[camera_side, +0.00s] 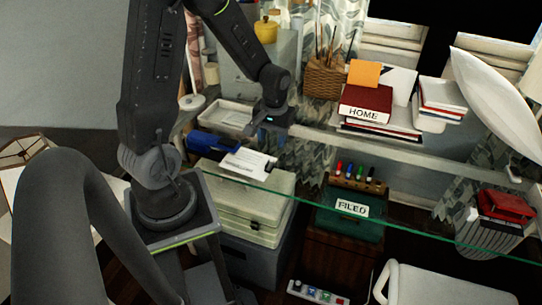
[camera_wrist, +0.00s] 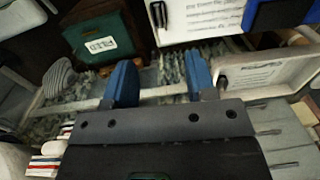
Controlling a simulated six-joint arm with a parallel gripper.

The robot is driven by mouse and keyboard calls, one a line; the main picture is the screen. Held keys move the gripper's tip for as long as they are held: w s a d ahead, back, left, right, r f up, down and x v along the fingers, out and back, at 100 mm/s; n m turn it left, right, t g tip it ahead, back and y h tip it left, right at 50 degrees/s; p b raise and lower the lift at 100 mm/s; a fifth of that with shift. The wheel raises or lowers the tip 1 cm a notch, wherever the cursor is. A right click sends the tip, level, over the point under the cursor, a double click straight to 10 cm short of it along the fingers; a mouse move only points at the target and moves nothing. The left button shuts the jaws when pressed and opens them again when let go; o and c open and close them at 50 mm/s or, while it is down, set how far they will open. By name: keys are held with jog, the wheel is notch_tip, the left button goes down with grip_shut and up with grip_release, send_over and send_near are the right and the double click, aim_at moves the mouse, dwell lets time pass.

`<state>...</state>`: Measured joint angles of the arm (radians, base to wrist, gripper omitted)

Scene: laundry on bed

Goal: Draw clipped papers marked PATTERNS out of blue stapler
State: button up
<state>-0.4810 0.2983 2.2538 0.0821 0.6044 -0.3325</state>
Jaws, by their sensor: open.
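The blue stapler (camera_side: 213,143) lies on the glass shelf beside a sheaf of white papers (camera_side: 248,163). In the wrist view the papers (camera_wrist: 205,20) carry printed lines, too blurred to read, and a black clip (camera_wrist: 159,14) at one edge. The blue stapler (camera_wrist: 284,13) is at the papers' other end, cut off by the frame. I cannot tell how far the papers run into it. My gripper (camera_side: 270,121) hangs above and behind the papers, apart from them. In the wrist view its two blue fingers are spread and empty (camera_wrist: 162,82).
A white tray (camera_side: 224,105) stands behind the stapler, near my gripper. A green box marked FILED (camera_side: 350,208) with colored markers is to the right. A wicker basket (camera_side: 322,82) and a red HOME book (camera_side: 364,104) stand behind. Pale boxes (camera_side: 250,205) sit below the glass.

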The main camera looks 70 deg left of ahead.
aim_at(270, 165)
jog(key=f, duration=0.9)
jog(key=shift+s+a+f, duration=0.15)
jog(key=shift+s+f, duration=0.05)
jog(key=shift+f, duration=0.1)
jog(key=shift+c, duration=0.4)
grip_shut()
